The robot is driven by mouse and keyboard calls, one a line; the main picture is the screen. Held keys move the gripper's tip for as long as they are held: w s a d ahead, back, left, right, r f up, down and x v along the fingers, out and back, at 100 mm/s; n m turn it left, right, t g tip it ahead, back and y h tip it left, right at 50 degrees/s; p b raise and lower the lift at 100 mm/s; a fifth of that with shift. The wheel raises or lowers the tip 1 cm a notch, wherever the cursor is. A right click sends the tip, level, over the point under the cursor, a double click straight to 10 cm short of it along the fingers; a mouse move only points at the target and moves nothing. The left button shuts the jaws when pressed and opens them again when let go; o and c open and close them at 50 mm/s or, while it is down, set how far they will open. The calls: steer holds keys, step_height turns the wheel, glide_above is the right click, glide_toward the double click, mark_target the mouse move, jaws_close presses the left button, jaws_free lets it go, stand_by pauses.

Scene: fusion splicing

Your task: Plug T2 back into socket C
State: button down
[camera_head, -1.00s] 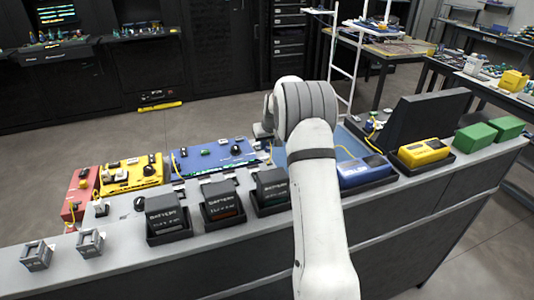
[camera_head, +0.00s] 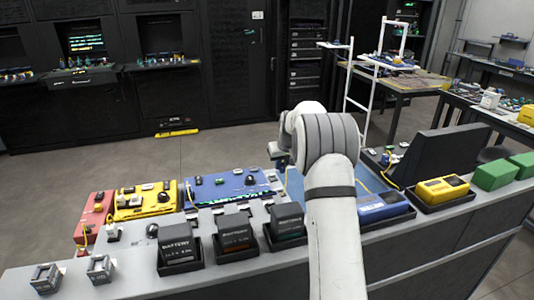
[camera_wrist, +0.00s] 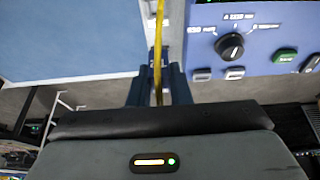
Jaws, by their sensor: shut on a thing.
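My gripper (camera_wrist: 158,88) shows in the wrist view as two dark blue fingers, shut on the end of a yellow cable (camera_wrist: 159,30). The plug itself, presumably T2, is mostly hidden between the fingers, and its label cannot be read. The cable runs up and away between a light blue surface and a blue panel (camera_wrist: 270,62) with a black knob (camera_wrist: 230,46). In the head view the fingertips are hidden by my arm, near the right end of the blue panel (camera_head: 215,191). I cannot tell which socket is C.
A yellow panel (camera_head: 147,205) and a red panel (camera_head: 92,213) stand left of the blue one. Several black battery blocks (camera_head: 235,231) line the bench front. A blue device (camera_head: 385,207), a yellow device (camera_head: 443,188) and green blocks (camera_head: 494,174) stand right.

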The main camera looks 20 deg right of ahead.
steer(key=shift+a, duration=0.1)
steer(key=s+a, duration=0.2)
steer(key=a, duration=0.3)
steer(key=s+a+r, duration=0.1)
steer(key=s+a, duration=0.1)
steer(key=a, duration=0.3)
steer(key=s+a+p, duration=0.1)
steer(key=s+a, duration=0.2)
steer(key=a, duration=0.2)
steer(key=shift+r, duration=0.25)
steer(key=shift+a+r, duration=0.15)
steer(key=shift+r, duration=0.05)
step_height(320, 180, up, 4)
steer(key=p, duration=0.3)
steer(key=shift+r, duration=0.2)
